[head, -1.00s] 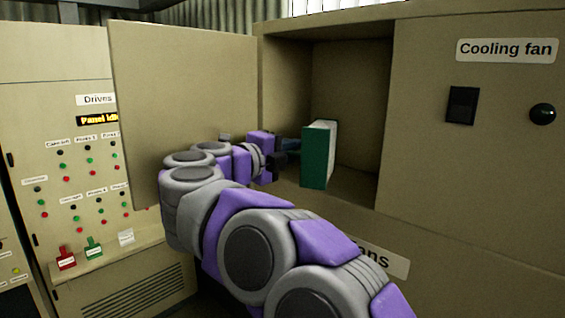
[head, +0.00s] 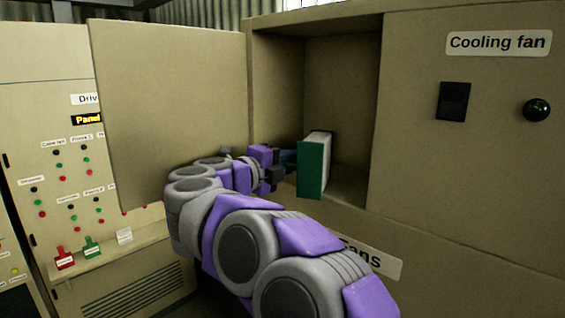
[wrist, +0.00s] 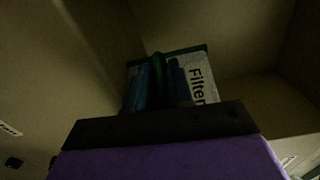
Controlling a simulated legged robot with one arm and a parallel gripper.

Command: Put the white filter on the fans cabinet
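The filter (head: 313,166) is a block with white sides and a green face and edges. It stands upright at the opening of the fans cabinet (head: 345,196), whose door (head: 170,110) is swung open to the left. My gripper (head: 285,160) reaches in from the left and is shut on the filter's near left part. In the wrist view the filter (wrist: 200,82) shows its "Filter" lettering, with the dark blue fingers (wrist: 159,85) on either side of a green edge. Whether the filter's bottom touches the cabinet floor cannot be told.
A "Cooling fan" panel with a black switch (head: 453,101) and a round knob (head: 536,110) is on the right. At left is a drives panel (head: 70,170) with buttons, and red, green and white pieces on its ledge (head: 110,252). The cabinet looks otherwise empty.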

